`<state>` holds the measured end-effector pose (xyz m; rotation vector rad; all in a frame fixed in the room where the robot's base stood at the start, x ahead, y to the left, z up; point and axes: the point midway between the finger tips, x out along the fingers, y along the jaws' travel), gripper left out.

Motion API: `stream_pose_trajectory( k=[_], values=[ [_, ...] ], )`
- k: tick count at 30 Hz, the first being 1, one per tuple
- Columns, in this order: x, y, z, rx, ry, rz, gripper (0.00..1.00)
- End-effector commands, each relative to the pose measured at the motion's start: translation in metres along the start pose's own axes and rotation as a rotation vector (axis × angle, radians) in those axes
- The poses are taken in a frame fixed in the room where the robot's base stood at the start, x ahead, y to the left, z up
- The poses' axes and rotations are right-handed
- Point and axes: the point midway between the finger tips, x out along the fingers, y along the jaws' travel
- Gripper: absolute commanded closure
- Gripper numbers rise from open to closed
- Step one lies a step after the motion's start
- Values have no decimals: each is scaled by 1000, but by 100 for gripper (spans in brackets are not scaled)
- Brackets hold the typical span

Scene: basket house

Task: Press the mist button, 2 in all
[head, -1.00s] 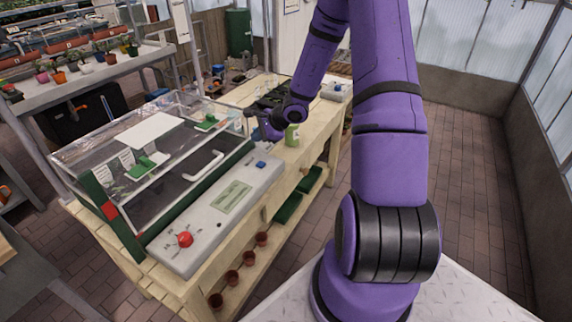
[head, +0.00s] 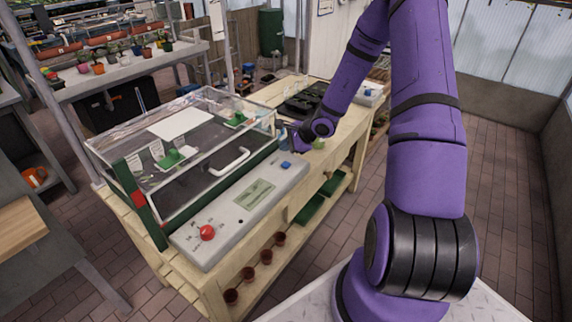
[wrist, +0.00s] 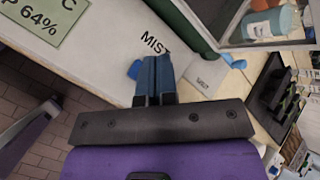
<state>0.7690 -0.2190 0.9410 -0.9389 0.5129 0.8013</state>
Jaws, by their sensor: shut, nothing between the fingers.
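The mist button is a small blue button (head: 286,164) at the far end of the grey control panel (head: 240,204). In the wrist view a blue part of the button (wrist: 135,69) shows beside the fingers, near the printed word MIST. My gripper (wrist: 153,62) is shut and empty, and its fingers hide much of the button there. In the head view my gripper (head: 297,147) is close behind and above the button. I cannot tell whether the fingertips touch it.
A red button (head: 207,232) is at the panel's near end. A clear-lidded propagator case (head: 185,160) with a white handle stands along the panel's left side. A black tray (head: 305,100) lies farther along the bench. The floor right of the bench is clear.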

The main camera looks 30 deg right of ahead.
Motion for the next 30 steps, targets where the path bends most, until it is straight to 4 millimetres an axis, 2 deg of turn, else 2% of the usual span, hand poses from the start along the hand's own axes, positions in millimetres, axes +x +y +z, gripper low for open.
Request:
stream_pose_trajectory(
  k=[6, 12, 30],
  values=[
    [18, 14, -13, 1, 0, 2, 100],
    [27, 20, -20, 0, 0, 0, 100],
    [29, 21, -21, 0, 1, 0, 100]
  ],
)
